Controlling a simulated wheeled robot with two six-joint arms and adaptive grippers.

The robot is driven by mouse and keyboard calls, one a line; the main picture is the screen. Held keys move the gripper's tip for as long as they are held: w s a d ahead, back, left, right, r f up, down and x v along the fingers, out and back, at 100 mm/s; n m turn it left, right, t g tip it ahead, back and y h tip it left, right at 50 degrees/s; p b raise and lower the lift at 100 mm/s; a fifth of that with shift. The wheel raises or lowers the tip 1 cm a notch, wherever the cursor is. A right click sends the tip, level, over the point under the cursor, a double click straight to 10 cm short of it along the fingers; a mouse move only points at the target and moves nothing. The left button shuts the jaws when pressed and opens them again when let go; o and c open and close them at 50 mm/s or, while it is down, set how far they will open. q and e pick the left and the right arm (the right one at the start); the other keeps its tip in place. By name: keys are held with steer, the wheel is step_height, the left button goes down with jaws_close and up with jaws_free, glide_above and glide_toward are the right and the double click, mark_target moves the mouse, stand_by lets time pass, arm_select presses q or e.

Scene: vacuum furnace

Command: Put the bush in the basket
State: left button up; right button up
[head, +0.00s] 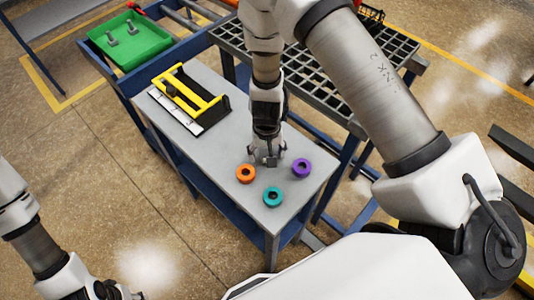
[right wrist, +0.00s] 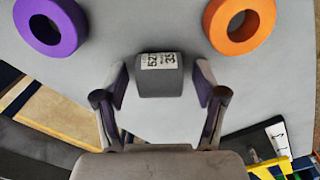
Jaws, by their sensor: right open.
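A grey cylindrical bush with a white printed label (right wrist: 160,80) is on the grey table, between the two fingers of my right gripper (right wrist: 161,88) in the right wrist view. The fingers are open, with a gap on each side of the bush. In the head view my right gripper (head: 267,157) points down at the table top and hides most of the bush. My left gripper (head: 112,291) is at the bottom left edge, mostly cut off.
Orange (head: 245,173), teal (head: 272,196) and purple (head: 302,168) rings lie close around my right gripper. A yellow and black frame (head: 190,95) stands on the grey table (head: 215,150). A black grid rack (head: 395,48) and green tray (head: 130,40) stand behind.

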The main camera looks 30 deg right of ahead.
steer(key=shift+s, duration=0.1)
jaws_close()
steer(key=shift+r, duration=0.2)
